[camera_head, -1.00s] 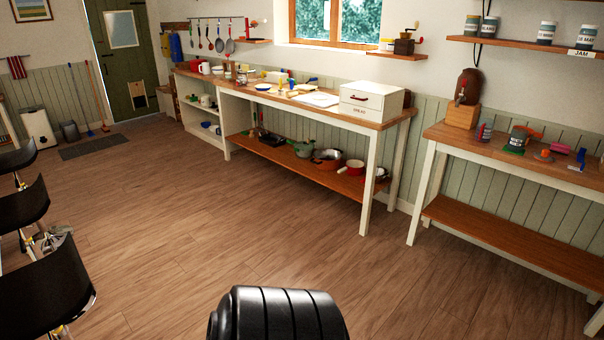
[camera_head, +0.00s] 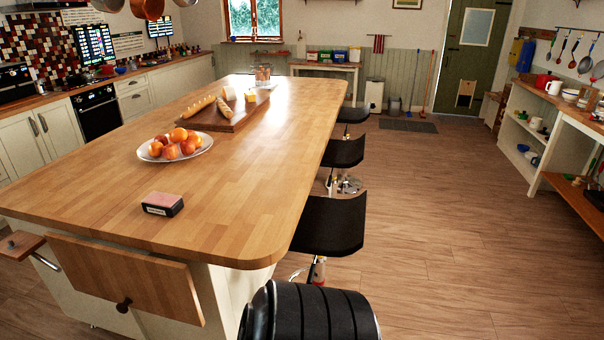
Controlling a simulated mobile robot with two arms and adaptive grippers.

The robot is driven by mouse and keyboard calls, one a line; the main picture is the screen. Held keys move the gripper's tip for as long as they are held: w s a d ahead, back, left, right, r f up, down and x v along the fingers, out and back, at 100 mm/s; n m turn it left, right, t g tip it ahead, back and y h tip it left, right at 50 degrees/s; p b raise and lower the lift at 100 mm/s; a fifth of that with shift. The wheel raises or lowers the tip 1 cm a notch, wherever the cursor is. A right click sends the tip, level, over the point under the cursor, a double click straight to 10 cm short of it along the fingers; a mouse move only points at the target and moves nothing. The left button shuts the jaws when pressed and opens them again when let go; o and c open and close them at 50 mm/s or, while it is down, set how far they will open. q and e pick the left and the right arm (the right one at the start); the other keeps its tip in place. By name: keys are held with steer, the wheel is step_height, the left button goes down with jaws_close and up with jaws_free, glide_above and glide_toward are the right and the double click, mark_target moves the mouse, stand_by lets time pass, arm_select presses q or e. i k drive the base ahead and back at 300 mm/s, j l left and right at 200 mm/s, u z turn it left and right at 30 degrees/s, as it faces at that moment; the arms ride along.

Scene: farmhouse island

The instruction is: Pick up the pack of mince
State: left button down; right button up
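A small block with a pinkish top and dark sides with pale marks (camera_head: 163,203) lies on the near part of the wooden kitchen island (camera_head: 240,200). It could be the pack of mince, but it is too small to be sure. Nothing touches it. Neither of my grippers is in view.
A plate of orange and red fruit (camera_head: 175,146) and a board with bread and cheese (camera_head: 228,112) stand farther back on the island. Black stools (camera_head: 330,225) line its right side. Open wooden floor (camera_head: 440,220) lies to the right.

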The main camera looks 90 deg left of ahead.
mark_target(161, 203)
steer(key=u, duration=3.7)
steer(key=i+l, duration=0.1)
steer(key=l, duration=0.15)
steer(key=i+l, duration=0.1)
steer(key=l, duration=0.15)
